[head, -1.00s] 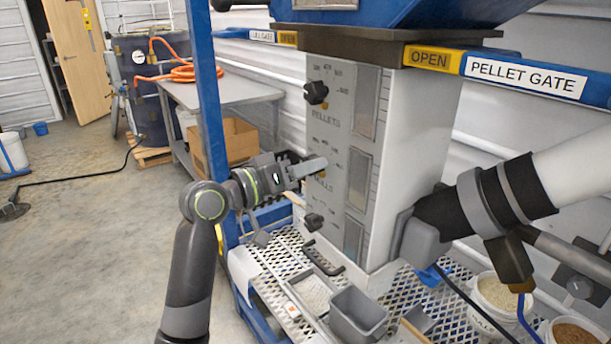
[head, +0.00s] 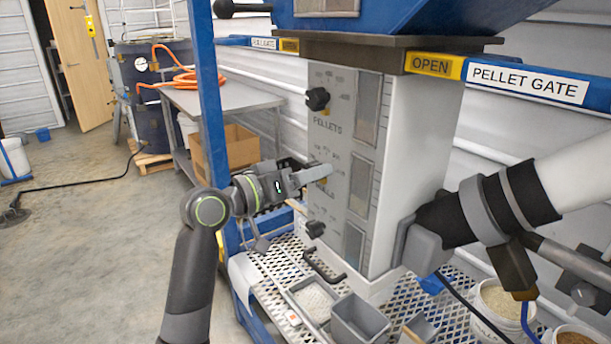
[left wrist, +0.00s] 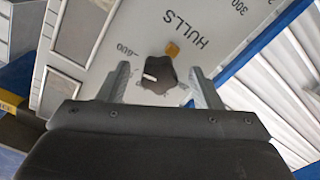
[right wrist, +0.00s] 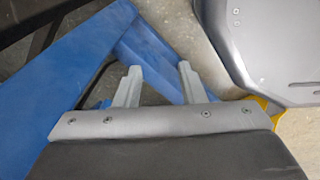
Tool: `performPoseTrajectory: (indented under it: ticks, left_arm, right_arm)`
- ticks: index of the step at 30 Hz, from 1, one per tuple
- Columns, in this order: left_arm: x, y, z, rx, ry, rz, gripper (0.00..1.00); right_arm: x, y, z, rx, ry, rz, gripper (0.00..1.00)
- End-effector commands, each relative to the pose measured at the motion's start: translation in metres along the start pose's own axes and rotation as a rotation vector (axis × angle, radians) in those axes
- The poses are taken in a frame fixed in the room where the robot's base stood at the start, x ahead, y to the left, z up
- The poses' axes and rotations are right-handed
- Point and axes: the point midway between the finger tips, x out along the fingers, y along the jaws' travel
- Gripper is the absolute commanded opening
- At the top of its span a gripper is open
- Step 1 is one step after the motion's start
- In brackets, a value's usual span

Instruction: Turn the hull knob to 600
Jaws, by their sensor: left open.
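The hull knob (left wrist: 160,74) is dark and lobed, with a white mark on it that points left in the left wrist view. The HULLS label and a yellow tab sit just above it there, and a number that ends in 600 is printed to its upper left. My left gripper (left wrist: 158,70) is open, one finger on each side of the knob; I cannot tell whether they touch it. In the head view, my left gripper (head: 322,173) hides this knob on the grey panel (head: 345,135). My right gripper (right wrist: 159,72) is open and empty.
A pellets knob (head: 317,98) is above and another dark knob (head: 315,229) below on the panel. The blue pellet gate lever (head: 520,78) is at upper right. Grey bins (head: 358,318) stand on the mesh platform below. Blue structure (right wrist: 90,80) lies ahead of my right gripper.

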Motion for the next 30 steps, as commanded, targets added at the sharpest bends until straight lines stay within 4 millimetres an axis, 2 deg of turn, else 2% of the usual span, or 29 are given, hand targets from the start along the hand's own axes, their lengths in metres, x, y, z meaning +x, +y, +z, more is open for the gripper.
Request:
performPoseTrajectory:
  ticks: [4,7,18,30]
  left_arm:
    - [-0.005,-0.001,0.0,0.002,0.002,-0.001,0.59]
    - [-0.018,-0.001,0.0,0.002,0.003,-0.002,0.59]
    - [-0.091,-0.001,0.001,0.006,-0.001,-0.004,0.59]
    - [-0.15,-0.001,0.001,0.004,-0.002,-0.005,0.59]
  right_arm:
    - [0.001,0.0,0.0,0.0,0.0,0.0,0.36]
    - [0.003,0.0,0.0,0.0,0.0,0.0,0.36]
    - [0.012,-0.001,0.001,0.0,0.0,0.0,0.36]
    - [0.017,-0.002,0.002,0.0,0.0,0.0,0.36]
